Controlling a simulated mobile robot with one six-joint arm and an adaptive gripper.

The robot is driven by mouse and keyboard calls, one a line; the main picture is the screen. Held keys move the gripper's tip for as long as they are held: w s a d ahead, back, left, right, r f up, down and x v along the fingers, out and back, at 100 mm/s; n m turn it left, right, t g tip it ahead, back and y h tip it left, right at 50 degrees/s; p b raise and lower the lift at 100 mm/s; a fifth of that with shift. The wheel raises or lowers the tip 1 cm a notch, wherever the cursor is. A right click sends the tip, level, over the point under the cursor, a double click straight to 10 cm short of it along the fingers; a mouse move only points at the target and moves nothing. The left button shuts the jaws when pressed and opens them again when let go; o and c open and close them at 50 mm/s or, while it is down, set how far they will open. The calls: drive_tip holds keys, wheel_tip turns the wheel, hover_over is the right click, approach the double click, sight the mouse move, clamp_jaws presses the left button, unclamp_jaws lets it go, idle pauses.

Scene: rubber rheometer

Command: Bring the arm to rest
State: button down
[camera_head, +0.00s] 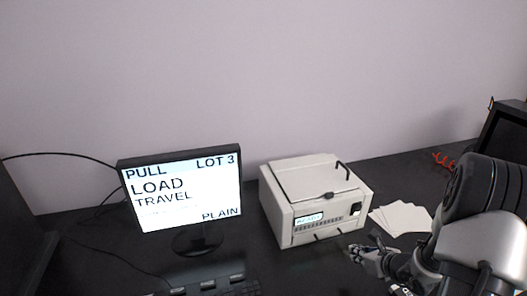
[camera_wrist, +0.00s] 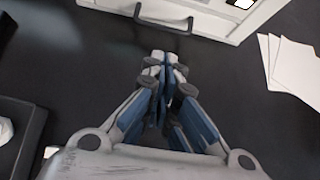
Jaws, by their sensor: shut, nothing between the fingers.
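My gripper (camera_head: 368,256) is low over the dark bench, in front of the right side of the white box-shaped machine. The wrist view shows my gripper (camera_wrist: 163,62) with its fingertips together and nothing held. The tips are just short of the machine's front face, below a dark bar handle; a small gap of bench shows between. My arm reaches in from the right edge of the head view.
The white machine (camera_head: 315,190) has a lid handle and a small display. White sheets (camera_head: 403,217) lie to its right. A monitor (camera_head: 182,188) reading "PULL LOT 3" stands left, with a keyboard (camera_head: 235,288) in front. A red coiled cord (camera_head: 443,161) lies at the back right.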

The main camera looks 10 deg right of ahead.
drive_tip(key=s+a+r+n+g+y, duration=0.2)
drive_tip(key=a+r+n+y, duration=0.1)
drive_tip(key=a+r+n, duration=0.75)
drive_tip(key=s+a+r+n+g+y, duration=0.15)
drive_tip(key=a+r+n, duration=0.5)
drive_tip(key=a, duration=0.65)
drive_tip(key=s+a+r+n+g, duration=0.2)
drive_tip(key=s+a+r+n, duration=0.2)
drive_tip(key=s+a+n, duration=0.15)
drive_tip(key=s+d+r+n+h, duration=0.1)
drive_tip(key=s+n+h, duration=0.1)
drive_tip(key=s+n, duration=0.4)
drive_tip(key=s+d+r+n+h, duration=0.1)
drive_tip(key=s+r+n+h, duration=0.1)
drive_tip(key=s+n, duration=0.4)
drive_tip(key=s+h, duration=0.1)
drive_tip(key=s, duration=0.2)
drive_tip(key=shift+s+d, duration=0.3)
